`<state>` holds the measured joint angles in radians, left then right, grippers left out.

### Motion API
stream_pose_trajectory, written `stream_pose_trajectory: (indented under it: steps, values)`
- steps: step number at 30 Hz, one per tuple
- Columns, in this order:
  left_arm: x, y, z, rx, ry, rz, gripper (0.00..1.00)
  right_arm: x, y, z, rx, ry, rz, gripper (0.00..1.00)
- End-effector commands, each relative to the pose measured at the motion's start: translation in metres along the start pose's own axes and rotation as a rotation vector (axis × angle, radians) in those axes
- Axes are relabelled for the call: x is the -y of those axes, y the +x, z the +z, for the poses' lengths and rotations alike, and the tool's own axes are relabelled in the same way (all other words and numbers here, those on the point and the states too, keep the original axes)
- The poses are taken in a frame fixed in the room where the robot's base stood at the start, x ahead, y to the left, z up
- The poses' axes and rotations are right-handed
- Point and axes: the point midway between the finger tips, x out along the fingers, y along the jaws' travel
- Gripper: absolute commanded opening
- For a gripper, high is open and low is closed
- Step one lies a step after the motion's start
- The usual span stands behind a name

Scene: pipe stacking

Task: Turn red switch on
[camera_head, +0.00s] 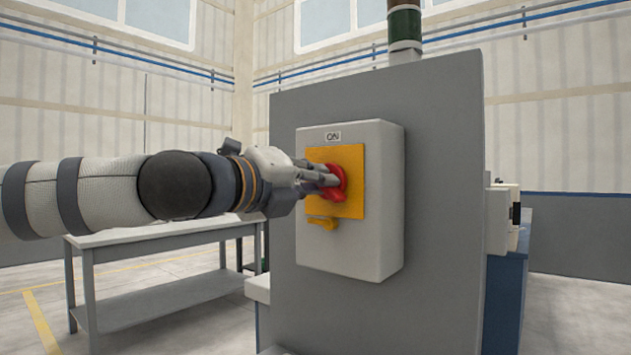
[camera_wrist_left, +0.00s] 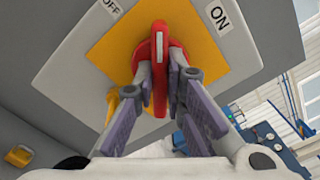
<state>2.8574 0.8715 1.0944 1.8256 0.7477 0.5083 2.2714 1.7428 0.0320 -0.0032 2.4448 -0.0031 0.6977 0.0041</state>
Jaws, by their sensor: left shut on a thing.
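The red switch (camera_head: 341,186) is a rotary handle on a yellow plate (camera_head: 350,158), on the front of a grey switch box (camera_head: 375,230). My left gripper (camera_head: 327,180) comes in from the left and is shut on the red handle. In the left wrist view, the handle (camera_wrist_left: 159,48) stands between the two fingers (camera_wrist_left: 161,82). Its white line points up, between the OFF label (camera_wrist_left: 111,5) at upper left and the ON label (camera_wrist_left: 220,17) at upper right. The fingers hide part of the handle. My right gripper is not in view.
The box is fixed to a tall grey panel (camera_head: 440,200). A small yellow tab (camera_head: 321,222) sticks out below the handle. A grey workbench (camera_head: 155,235) stands at the left behind my arm. A green and red column (camera_head: 404,24) rises above the panel.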

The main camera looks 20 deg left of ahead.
Motion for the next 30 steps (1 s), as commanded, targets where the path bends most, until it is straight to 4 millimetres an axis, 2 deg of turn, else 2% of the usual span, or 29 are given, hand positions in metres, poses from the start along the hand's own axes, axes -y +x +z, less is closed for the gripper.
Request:
stream_pose_trajectory:
  steps: [21,30]
  values:
    - [0.003,-0.001,0.001,0.002,0.598,-0.002,0.0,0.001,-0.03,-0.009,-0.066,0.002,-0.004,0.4]
    - [0.002,-0.001,0.001,0.001,0.798,-0.001,0.0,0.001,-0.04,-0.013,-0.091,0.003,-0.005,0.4]
